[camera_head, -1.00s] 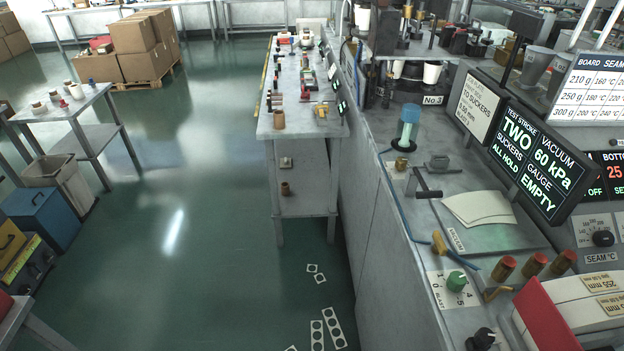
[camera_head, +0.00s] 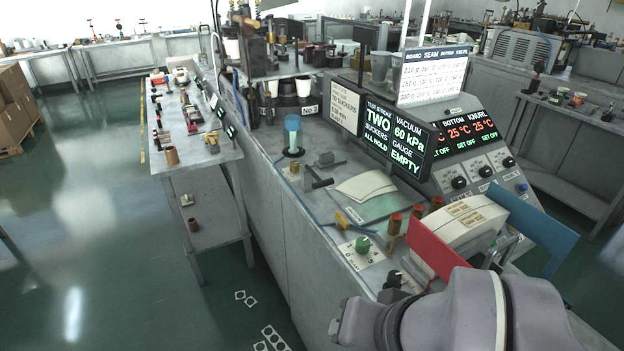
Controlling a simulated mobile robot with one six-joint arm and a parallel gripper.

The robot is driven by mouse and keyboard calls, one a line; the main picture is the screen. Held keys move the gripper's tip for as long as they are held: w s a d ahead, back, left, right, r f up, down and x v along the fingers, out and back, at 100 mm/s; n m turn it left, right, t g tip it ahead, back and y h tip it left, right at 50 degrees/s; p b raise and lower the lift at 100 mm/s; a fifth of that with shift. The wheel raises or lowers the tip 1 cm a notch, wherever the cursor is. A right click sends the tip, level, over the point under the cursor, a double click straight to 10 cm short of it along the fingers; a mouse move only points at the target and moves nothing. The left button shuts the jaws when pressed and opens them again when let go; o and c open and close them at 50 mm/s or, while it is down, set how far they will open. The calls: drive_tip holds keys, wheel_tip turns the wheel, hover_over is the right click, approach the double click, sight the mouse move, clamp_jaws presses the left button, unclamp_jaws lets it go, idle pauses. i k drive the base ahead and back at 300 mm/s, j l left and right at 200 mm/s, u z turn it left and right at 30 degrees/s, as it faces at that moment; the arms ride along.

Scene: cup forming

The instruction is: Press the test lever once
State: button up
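A dark lever with a black crossbar handle (camera_head: 318,183) stands on the grey machine bench (camera_head: 345,262), left of the pale fan-shaped sheets. It may be the test lever, but I can read no label on it. A black display (camera_head: 392,140) behind it reads TEST STROKE TWO SUCKERS ALL HOLD, VACUUM 60 kPa, GAUGE EMPTY. My arm (camera_head: 465,312) enters at the bottom right, well apart from the lever. My gripper's fingers are not in view.
A green knob (camera_head: 363,244) on a dial plate and several red-capped posts stand in front of the sheets (camera_head: 366,186). A red panel (camera_head: 434,250) and a teal panel (camera_head: 535,228) stand near my arm. The green floor (camera_head: 110,240) at left is largely clear.

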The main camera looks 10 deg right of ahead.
sight(321, 183)
drive_tip(key=i+j, duration=0.8)
drive_tip(key=i+l+z, duration=0.05)
drive_tip(key=i, duration=0.05)
